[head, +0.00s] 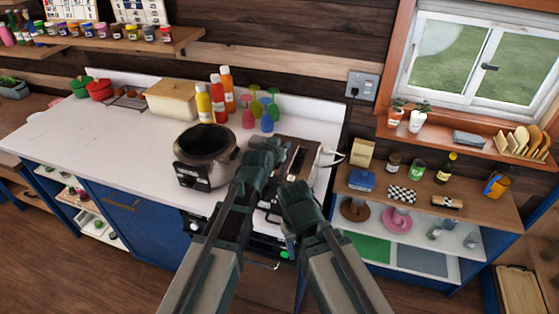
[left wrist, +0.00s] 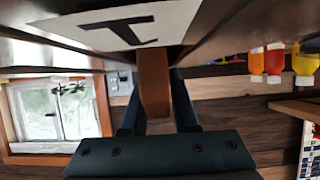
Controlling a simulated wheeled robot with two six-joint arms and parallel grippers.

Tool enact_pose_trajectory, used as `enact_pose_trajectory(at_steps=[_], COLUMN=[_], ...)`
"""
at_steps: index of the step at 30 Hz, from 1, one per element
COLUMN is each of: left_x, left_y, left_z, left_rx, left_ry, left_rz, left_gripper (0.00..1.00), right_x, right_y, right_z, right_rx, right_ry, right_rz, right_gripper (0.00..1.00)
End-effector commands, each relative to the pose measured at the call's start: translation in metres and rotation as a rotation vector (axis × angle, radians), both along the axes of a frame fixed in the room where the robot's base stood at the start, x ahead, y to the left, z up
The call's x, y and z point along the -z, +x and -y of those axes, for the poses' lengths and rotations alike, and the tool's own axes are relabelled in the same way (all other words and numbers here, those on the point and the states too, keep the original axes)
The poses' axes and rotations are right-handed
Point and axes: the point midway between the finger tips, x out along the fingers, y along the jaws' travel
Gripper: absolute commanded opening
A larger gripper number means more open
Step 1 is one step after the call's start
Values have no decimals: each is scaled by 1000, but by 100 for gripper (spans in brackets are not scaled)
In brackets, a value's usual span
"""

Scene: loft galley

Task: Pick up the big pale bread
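I cannot make out the big pale bread for certain in either view. My left gripper (head: 265,152) reaches over the dark appliance (head: 298,158) right of the black pot. Whether the fingers press on the piece is not clear. My right gripper (head: 298,200) is lower right of the left one, at the counter's front edge; its fingertips are hard to see.
A black pot (head: 206,152) stands just left of my left gripper. The left counter (head: 90,125) is mostly clear. A shelf unit (head: 425,190) stands at right.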

Motion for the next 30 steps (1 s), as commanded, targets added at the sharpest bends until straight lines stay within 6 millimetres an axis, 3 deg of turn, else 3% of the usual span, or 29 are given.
enact_pose_trajectory(at_steps=[3, 8, 22, 30], left_x=[-1, -1, -2, -22], left_y=[-1, -1, -1, -1], left_z=[0, 0, 0, 0], left_rx=[0, 0, 0, 0], left_ry=[0, 0, 0, 0], left_rz=[0, 0, 0, 0], left_gripper=[28, 0, 0, 0], right_x=[-1, -1, -3, -22], right_y=[0, 0, 0, 0], right_z=[0, 0, 0, 0], right_rx=[0, 0, 0, -1], right_ry=[0, 0, 0, 0], right_rz=[0, 0, 0, 0], right_gripper=[54, 54, 54, 54])
